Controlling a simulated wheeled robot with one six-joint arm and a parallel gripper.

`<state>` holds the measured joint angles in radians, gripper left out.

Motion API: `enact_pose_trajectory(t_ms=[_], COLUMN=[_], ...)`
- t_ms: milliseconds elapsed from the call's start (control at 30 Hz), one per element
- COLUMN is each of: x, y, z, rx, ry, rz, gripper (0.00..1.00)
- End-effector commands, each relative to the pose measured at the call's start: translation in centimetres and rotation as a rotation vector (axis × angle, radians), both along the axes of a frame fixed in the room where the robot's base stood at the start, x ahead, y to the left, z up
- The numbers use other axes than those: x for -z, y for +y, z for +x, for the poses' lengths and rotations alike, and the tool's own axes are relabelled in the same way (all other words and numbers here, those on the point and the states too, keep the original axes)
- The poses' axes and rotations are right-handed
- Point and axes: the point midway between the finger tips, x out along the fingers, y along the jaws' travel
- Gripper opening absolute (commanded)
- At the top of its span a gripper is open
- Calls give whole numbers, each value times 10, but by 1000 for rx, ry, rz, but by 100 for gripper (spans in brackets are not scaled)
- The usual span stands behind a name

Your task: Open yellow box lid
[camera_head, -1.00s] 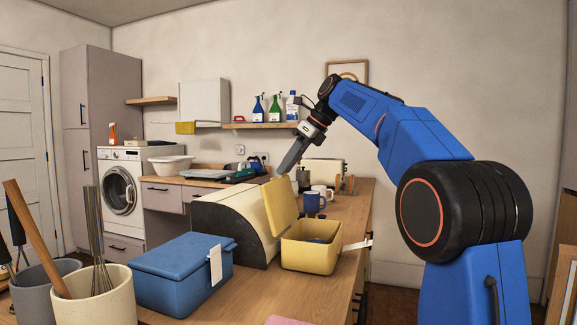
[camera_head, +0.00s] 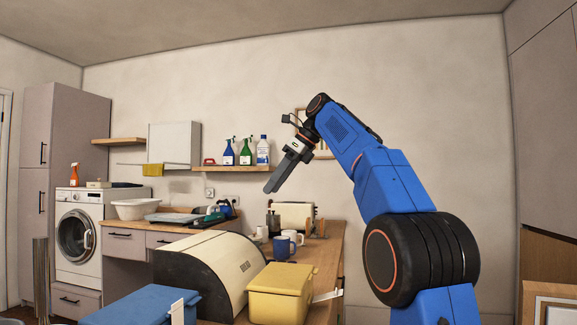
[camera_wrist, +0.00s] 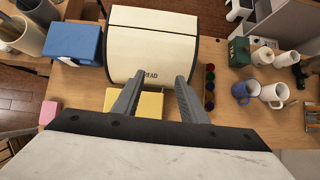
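The yellow box (camera_head: 277,306) stands on the wooden counter, right of the bread box. Its lid (camera_head: 283,278) lies down over the top, so the box looks closed. In the wrist view the yellow box (camera_wrist: 148,104) shows partly, behind and between my fingers. My gripper (camera_head: 269,189) is raised in the air, well above the counter and clear of the box. In the wrist view my gripper (camera_wrist: 159,78) has its two fingers apart with nothing between them.
The bread box (camera_head: 208,272) stands directly left of the yellow box. A blue box (camera_head: 140,306) is at the front left. Bottles (camera_head: 246,152) stand on the wall shelf. The air around my gripper is free.

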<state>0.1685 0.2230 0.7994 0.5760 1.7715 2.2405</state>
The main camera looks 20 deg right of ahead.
Motion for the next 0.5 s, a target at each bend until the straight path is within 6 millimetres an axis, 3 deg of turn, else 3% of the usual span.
enact_pose_trajectory(t_ms=[233,500], x=[-33,-52], y=[-20,-31], z=[-13,-21], rx=[0,0], ry=[-2,-2], rz=[0,0], gripper=[39,39])
